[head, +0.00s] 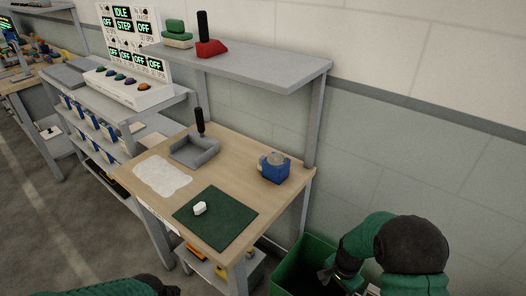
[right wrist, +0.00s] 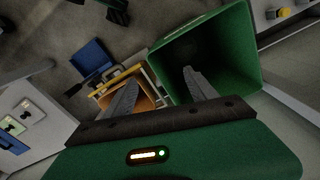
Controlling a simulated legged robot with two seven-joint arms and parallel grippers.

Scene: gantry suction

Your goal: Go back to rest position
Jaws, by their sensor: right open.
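My right gripper (head: 336,276) hangs over the green bin (head: 290,254) at the lower right of the head view. In the right wrist view my right gripper (right wrist: 160,76) has its two fingers spread apart, with nothing between them. The right finger overlaps the opening of the green bin (right wrist: 240,50), whose inside looks dark and empty where visible. Part of my left arm shows at the bottom left of the head view, but its fingers are out of sight.
The wooden table (head: 235,150) holds a grey tray (head: 194,153), a white cloth-like sheet (head: 162,174), a blue device (head: 274,168) and a green mat (head: 217,222) with a white object (head: 200,208) on it. A control panel (head: 140,91) stands at the back left.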

